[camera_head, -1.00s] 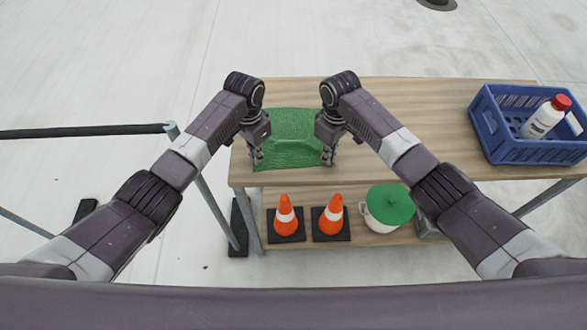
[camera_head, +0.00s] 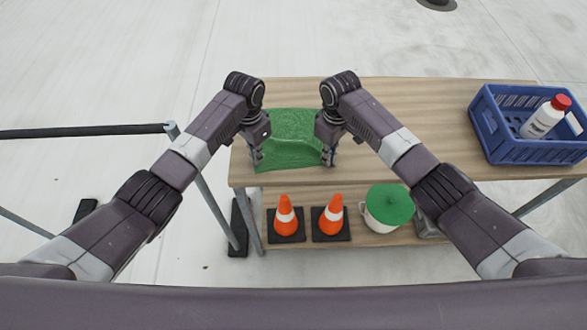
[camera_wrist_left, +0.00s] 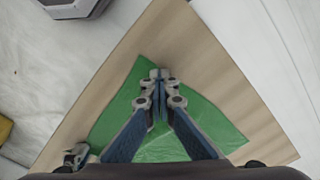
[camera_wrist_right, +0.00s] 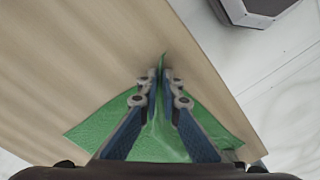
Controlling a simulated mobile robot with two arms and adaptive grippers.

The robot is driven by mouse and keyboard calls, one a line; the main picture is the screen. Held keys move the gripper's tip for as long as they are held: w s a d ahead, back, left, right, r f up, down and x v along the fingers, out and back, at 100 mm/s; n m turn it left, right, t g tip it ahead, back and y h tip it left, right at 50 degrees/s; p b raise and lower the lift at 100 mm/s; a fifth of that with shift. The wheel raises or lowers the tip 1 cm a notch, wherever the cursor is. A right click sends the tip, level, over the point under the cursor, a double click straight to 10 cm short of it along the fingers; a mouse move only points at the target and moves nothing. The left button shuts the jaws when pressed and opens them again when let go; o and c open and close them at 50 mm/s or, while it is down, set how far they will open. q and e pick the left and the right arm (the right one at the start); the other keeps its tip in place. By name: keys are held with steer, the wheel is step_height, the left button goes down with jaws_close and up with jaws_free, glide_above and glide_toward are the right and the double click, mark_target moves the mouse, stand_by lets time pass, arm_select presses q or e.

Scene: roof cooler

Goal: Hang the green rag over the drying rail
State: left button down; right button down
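The green rag (camera_head: 290,138) lies on the left part of the wooden table top, its near edge between my two grippers. My left gripper (camera_head: 256,164) is at the rag's left near corner. In the left wrist view its fingers (camera_wrist_left: 160,80) are closed together with the rag (camera_wrist_left: 210,120) under and around them. My right gripper (camera_head: 328,160) is at the rag's right near corner. In the right wrist view its fingers (camera_wrist_right: 160,80) pinch a raised fold of the rag (camera_wrist_right: 155,140). The drying rail (camera_head: 80,131) is a dark horizontal bar at the left, apart from the rag.
The wooden table (camera_head: 400,95) has a blue crate (camera_head: 505,148) at its right with a white red-capped bottle (camera_head: 545,118). The lower shelf holds two orange cones (camera_head: 285,218) and a pot with a green lid (camera_head: 390,205). Table top between rag and crate is clear.

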arm_select(q)
steer(key=shift+r, duration=0.15)
arm_select(e)
steer(key=shift+s, duration=0.1)
stand_by(0.4)
